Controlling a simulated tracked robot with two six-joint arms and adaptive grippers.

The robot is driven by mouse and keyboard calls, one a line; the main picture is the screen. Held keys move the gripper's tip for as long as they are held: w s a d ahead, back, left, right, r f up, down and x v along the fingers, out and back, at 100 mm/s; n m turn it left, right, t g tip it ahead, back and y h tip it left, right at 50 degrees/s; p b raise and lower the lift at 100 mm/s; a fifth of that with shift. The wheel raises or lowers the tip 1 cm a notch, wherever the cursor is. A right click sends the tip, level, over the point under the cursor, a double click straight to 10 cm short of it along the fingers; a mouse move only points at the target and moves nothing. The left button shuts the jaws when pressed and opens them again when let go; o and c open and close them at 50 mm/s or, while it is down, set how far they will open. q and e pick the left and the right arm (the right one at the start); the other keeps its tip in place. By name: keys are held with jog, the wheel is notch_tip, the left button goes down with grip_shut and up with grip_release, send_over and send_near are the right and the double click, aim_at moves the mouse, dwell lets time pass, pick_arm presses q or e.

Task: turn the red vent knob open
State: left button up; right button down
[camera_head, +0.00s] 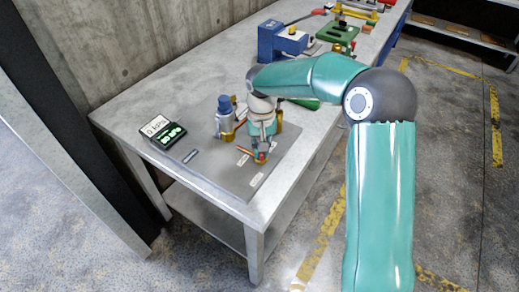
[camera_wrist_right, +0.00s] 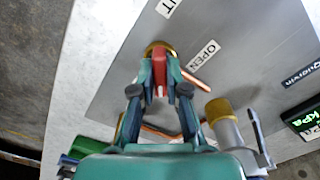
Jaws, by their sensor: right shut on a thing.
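The red vent knob (camera_wrist_right: 159,72) sits on a round brass base (camera_wrist_right: 158,48) on a grey plate. In the wrist view it is between the fingertips of my right gripper (camera_wrist_right: 159,78), which is shut on it. In the head view the right gripper (camera_head: 262,150) comes down over the knob (camera_head: 262,158), with only a little red showing. A white OPEN label (camera_wrist_right: 203,54) is just right of the knob in the wrist view. My left gripper is not in view.
A copper-coloured rod (camera_wrist_right: 196,78) lies beside the OPEN label. A grey and brass valve with a blue cap (camera_head: 224,104) stands close to the gripper. A display with green digits (camera_head: 170,136) stands left on the table (camera_head: 118,119). Blue and green machines (camera_head: 282,42) stand farther back.

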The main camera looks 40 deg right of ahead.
jog(key=n, duration=0.5)
jog(key=shift+d+r+n, duration=0.1)
jog(key=shift+n, duration=0.2)
jog(key=n, duration=0.4)
jog(key=shift+n+p, duration=0.3)
jog(key=c, duration=1.2)
grip_release()
notch_tip(320, 180, up, 12)
jog(key=shift+f, duration=0.1)
